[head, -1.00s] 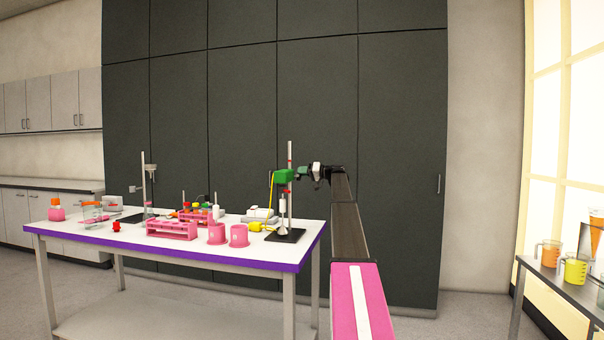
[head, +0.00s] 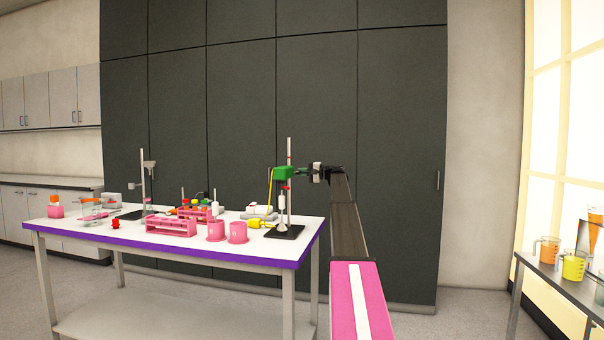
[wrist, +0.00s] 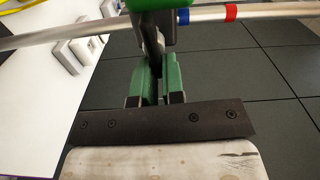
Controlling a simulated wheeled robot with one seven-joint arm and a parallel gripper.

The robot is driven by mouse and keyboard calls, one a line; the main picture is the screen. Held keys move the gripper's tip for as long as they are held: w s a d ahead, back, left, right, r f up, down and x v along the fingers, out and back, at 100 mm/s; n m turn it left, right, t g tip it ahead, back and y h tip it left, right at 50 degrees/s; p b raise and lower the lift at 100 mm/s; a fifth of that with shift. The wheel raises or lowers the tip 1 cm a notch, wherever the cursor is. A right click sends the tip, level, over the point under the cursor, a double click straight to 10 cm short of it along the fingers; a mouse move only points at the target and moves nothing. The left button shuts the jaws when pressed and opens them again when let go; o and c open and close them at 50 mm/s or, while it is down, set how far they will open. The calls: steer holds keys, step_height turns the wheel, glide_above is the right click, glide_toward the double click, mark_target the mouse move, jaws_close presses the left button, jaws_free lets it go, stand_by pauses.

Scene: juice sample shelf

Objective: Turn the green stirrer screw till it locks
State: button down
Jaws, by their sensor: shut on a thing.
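The green stirrer (head: 282,174) is mounted high on a thin upright metal stand rod (head: 289,152) near the table's right end. In the wrist view the green stirrer body (wrist: 158,4) shows at the top edge, with a dark flat screw handle (wrist: 153,45) projecting from it. My gripper (head: 311,173) reaches the stirrer from the right. In the wrist view its green-padded fingers (wrist: 155,78) are shut on the dark screw handle, one on each side. The screw's threaded part is hidden, so I cannot tell how tight it is.
The stand's black base (head: 285,232) rests on the white, purple-edged table (head: 190,252). Pink beakers (head: 238,232), a pink rack (head: 171,226) and a yellow item (head: 254,223) stand left of it. The wrist view shows red and blue bands (wrist: 231,13) on the rod.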

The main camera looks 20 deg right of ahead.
steer(key=shift+s+a+r+m, duration=0.1)
steer(key=shift+s+m, duration=0.1)
steer(key=shift+m, duration=0.3)
steer(key=c, duration=1.2)
jaws_free()
steer(key=v, duration=1)
steer(key=shift+s+d, duration=0.25)
steer(key=shift+d, duration=0.05)
